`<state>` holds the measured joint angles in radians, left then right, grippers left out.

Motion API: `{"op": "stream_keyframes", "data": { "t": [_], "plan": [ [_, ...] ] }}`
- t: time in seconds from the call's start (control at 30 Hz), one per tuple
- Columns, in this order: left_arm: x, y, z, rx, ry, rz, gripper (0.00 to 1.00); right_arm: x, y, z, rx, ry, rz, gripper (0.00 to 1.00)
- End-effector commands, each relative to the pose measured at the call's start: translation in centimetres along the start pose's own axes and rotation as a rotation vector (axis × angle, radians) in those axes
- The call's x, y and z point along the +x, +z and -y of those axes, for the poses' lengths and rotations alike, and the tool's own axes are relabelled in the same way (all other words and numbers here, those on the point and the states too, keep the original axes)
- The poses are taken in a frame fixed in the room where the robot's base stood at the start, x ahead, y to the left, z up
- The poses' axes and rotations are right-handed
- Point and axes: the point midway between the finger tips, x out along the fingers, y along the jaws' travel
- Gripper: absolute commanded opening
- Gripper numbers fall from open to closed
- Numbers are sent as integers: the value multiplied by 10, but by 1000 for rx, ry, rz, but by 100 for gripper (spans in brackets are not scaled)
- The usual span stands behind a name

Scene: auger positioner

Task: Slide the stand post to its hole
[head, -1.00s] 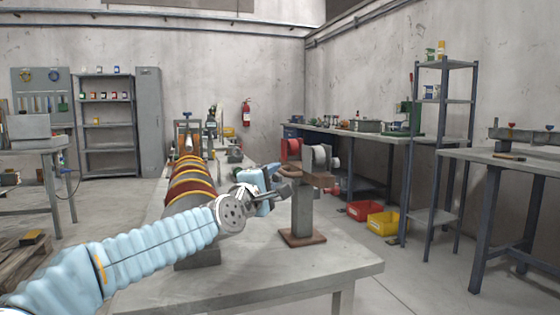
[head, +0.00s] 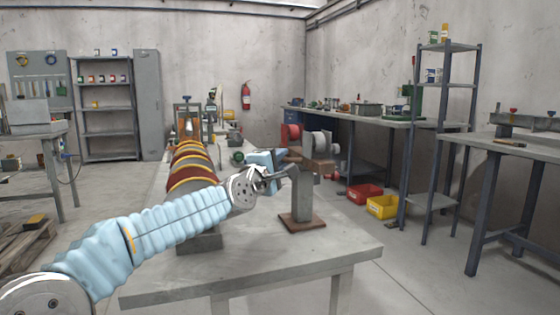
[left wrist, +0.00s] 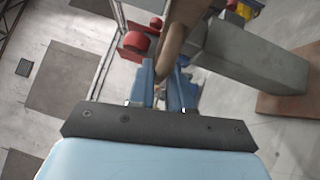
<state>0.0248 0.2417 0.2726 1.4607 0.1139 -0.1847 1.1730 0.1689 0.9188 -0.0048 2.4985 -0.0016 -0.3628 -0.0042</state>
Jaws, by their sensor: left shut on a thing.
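The stand post (head: 302,192) is a grey upright column on a flat brown base plate (head: 302,222), standing on the near right part of the grey table. In the left wrist view, my left gripper (left wrist: 163,92) is shut on a brown part (left wrist: 175,45) beside the grey post (left wrist: 258,55). The exact grip is partly hidden by the fingers. The hole cannot be made out. My right gripper is out of view.
A long dark red auger with yellow bands (head: 192,172) lies on the table (head: 290,270) left of the stand, beneath or beside my arm. Bare tabletop lies in front of the stand. Red (head: 364,193) and yellow (head: 382,207) bins sit on the floor to the right.

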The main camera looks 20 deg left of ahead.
Motion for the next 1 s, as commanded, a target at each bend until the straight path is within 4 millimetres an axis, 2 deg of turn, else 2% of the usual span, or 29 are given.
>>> {"op": "stream_keyframes", "data": {
  "t": [0.17,0.3,0.4,0.77,0.8,0.9,1.0],
  "plan": [
    [1,1,-6,0,-1,0,0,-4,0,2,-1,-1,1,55],
    [4,4,-36,-1,4,-1,0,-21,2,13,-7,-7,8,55],
    [6,6,-50,-1,6,0,0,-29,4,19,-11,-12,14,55],
    [6,6,-54,0,10,-2,0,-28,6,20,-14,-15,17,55],
    [6,6,-54,0,10,-2,23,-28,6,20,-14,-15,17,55],
    [6,6,-53,0,8,-2,38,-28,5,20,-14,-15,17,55],
    [6,6,-52,0,5,-1,40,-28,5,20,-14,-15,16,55]
  ]
}}
